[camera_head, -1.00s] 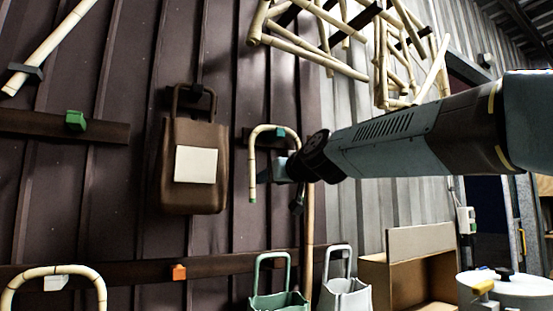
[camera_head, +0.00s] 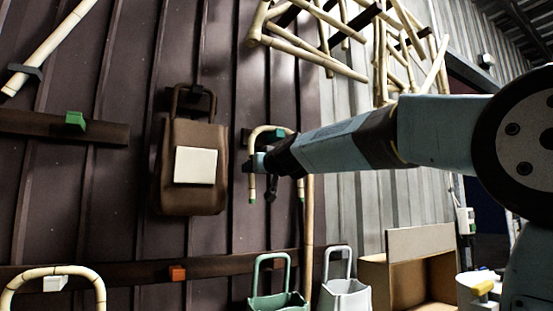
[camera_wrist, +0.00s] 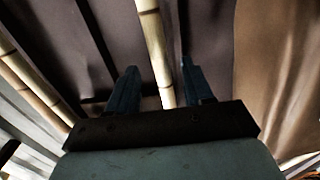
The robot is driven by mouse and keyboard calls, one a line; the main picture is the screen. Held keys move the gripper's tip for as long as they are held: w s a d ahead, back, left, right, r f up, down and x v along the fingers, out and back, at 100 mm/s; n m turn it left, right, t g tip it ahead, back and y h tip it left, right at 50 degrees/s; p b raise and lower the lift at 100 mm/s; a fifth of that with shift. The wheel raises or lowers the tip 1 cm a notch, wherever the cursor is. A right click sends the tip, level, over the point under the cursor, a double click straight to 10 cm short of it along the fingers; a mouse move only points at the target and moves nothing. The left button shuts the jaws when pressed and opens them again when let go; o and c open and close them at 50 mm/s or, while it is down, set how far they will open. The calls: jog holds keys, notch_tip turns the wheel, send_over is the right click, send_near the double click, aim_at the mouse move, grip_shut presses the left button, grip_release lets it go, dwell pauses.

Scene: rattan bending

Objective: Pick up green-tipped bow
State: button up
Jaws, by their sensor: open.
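The green-tipped bow (camera_head: 252,182) is a pale bamboo rod bent in an upside-down U. It hangs on the wall with green ends pointing down. My gripper (camera_head: 258,162) is at its left leg in the head view, and my wrist partly covers the right leg. In the wrist view a bamboo rod (camera_wrist: 151,45), which looks like a leg of the bow, runs down between the two open fingers of my gripper (camera_wrist: 158,85). I cannot tell whether the fingers touch it.
A brown bag (camera_head: 194,190) with a pale patch hangs just left of the bow. A vertical bamboo pole (camera_head: 309,225) stands close on the right. Green (camera_head: 278,302) and white (camera_head: 345,298) baskets are below, and bamboo frames (camera_head: 320,45) hang above.

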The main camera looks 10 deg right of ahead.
jog(key=shift+x, duration=2.6)
jog(key=shift+a+r, duration=0.1)
jog(key=shift+a, duration=0.05)
grip_shut()
